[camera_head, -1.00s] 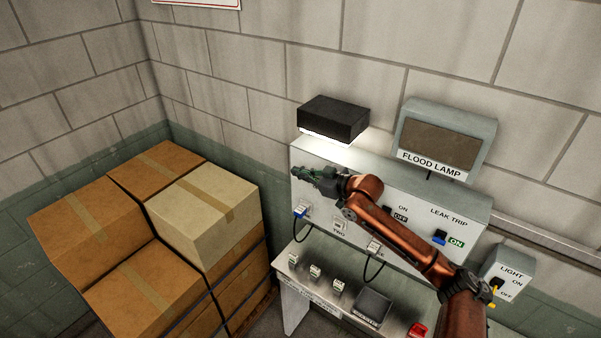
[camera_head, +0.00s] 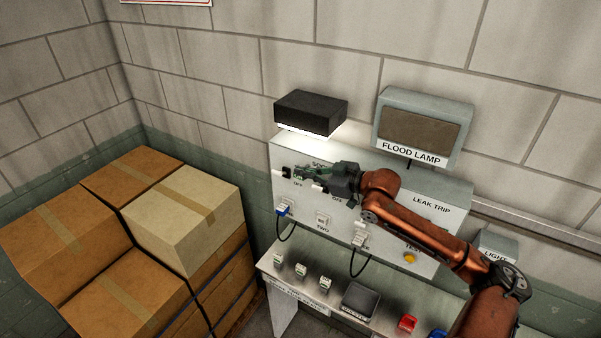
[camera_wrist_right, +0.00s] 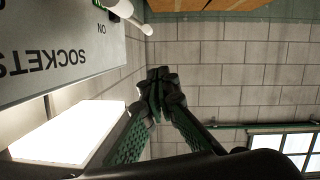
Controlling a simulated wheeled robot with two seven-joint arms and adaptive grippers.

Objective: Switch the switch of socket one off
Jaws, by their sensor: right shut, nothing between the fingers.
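The grey socket panel (camera_head: 308,222) is on the wall. The switch of socket one (camera_head: 286,171) shows as a small black switch at the panel's upper left; its lever setting is too small to tell. Socket one (camera_head: 283,209) is below it with a blue plug in it. My right gripper (camera_head: 302,177) is shut and empty, its fingertips just right of the switch and in front of the panel. In the wrist view the shut fingers (camera_wrist_right: 157,92) stand apart from a white peg-like part (camera_wrist_right: 124,12) beside an ON label. My left gripper is out of view.
A black lamp (camera_head: 310,114) overhangs the panel's top left, above my gripper. The flood lamp (camera_head: 422,128) is to the right. A shelf (camera_head: 262,264) with several plugs stands below.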

